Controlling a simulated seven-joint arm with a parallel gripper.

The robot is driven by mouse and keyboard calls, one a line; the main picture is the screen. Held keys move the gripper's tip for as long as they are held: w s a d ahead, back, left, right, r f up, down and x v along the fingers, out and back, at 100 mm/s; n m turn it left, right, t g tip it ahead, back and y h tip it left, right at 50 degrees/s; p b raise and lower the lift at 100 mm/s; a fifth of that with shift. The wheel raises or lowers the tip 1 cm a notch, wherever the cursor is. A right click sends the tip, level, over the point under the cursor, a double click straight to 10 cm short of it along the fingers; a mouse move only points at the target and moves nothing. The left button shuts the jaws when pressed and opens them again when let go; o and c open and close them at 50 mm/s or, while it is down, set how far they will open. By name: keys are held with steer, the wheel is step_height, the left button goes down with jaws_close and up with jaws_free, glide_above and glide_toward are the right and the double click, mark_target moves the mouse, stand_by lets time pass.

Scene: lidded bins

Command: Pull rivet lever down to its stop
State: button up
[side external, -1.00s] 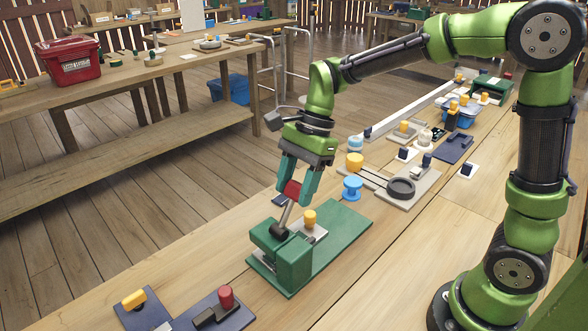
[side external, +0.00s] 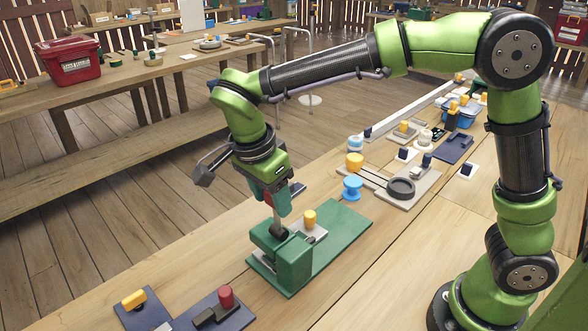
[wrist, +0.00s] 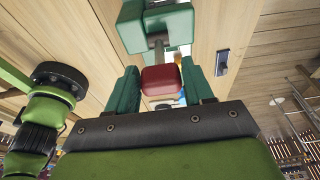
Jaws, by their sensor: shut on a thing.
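The rivet lever has a red grip (side external: 268,198), a metal shaft and a dark pivot at the green press block (side external: 294,265). The block sits on a green base plate (side external: 345,222). My gripper (side external: 279,208) is tilted above the block and shut on the red grip, which is largely covered by the teal fingers in the side view. In the wrist view, the red grip (wrist: 161,79) lies between the fingers, with the shaft running up to the green block (wrist: 166,27). The lever stands steeply, leaning a little to the left in the side view.
A yellow knob (side external: 309,217) stands on a light plate beside the block. A blue spool (side external: 352,187) and a grey fixture (side external: 412,185) lie beyond. A red-knobbed fixture (side external: 225,300) is at the front. Bare tabletop (side external: 190,262) lies left of the block.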

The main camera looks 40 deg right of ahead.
steer(key=shift+a+f+h, duration=0.3)
steer(key=shift+a+h, duration=0.3)
steer(key=shift+a, duration=0.15)
steer(key=shift+a+f+h, duration=0.25)
steer(key=shift+a+h, duration=0.35)
steer(key=shift+a, duration=0.1)
steer(key=shift+a+f+h, duration=0.3)
steer(key=shift+a+h, duration=0.3)
steer(key=shift+a, duration=0.15)
steer(key=shift+f, duration=0.1)
steer(key=o, duration=1)
steer(key=shift+c, duration=0.2)
steer(key=v, duration=1.2)
